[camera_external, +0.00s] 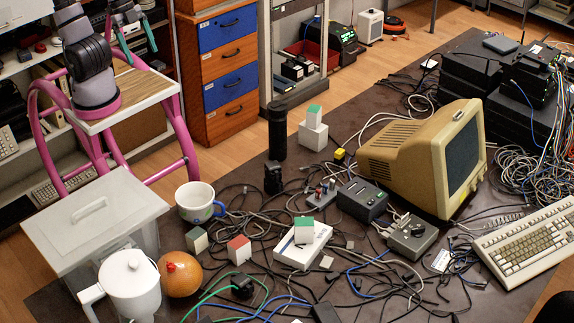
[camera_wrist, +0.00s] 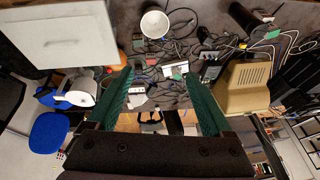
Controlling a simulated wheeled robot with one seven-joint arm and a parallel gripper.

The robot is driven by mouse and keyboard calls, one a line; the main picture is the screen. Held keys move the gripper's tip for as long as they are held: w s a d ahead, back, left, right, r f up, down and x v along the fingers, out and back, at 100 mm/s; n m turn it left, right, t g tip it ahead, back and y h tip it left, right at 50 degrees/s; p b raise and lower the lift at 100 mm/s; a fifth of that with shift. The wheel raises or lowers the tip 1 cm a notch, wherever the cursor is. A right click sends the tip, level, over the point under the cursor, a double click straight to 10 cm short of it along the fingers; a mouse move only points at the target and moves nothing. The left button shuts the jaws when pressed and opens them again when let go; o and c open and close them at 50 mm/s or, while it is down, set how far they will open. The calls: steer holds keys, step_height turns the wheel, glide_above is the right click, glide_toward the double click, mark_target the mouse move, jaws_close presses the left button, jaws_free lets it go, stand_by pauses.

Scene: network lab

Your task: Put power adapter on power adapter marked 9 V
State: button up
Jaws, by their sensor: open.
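My gripper (camera_external: 137,48) is at the top left of the external view, above the pink-legged stool and far from the table's objects. In the wrist view its two green fingers are spread wide with nothing between them (camera_wrist: 158,74). A black block-shaped item (camera_external: 243,287), perhaps a power adapter, lies among cables at the front of the mat. Another black item (camera_external: 273,180) stands behind the cup and may also be an adapter. Small cubes with coloured tops include a green one (camera_external: 196,240) and a red one (camera_external: 239,250). No 9 V marking is readable.
A cup (camera_external: 195,203), white jug (camera_external: 131,287), orange ball-like object (camera_external: 181,273) and lidded clear box (camera_external: 94,240) stand at left. A beige monitor (camera_external: 410,160) and keyboard (camera_external: 530,245) are at right. A black cylinder (camera_external: 277,130) stands upright. Cables clutter the middle.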

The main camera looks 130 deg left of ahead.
steer(key=s+r+m+t, duration=0.1)
steer(key=s, duration=0.1)
steer(key=s+r+m+t+y, duration=0.1)
steer(key=s+r+m+t, duration=0.1)
steer(key=shift+d+r, duration=0.15)
steer(key=shift+r, duration=0.1)
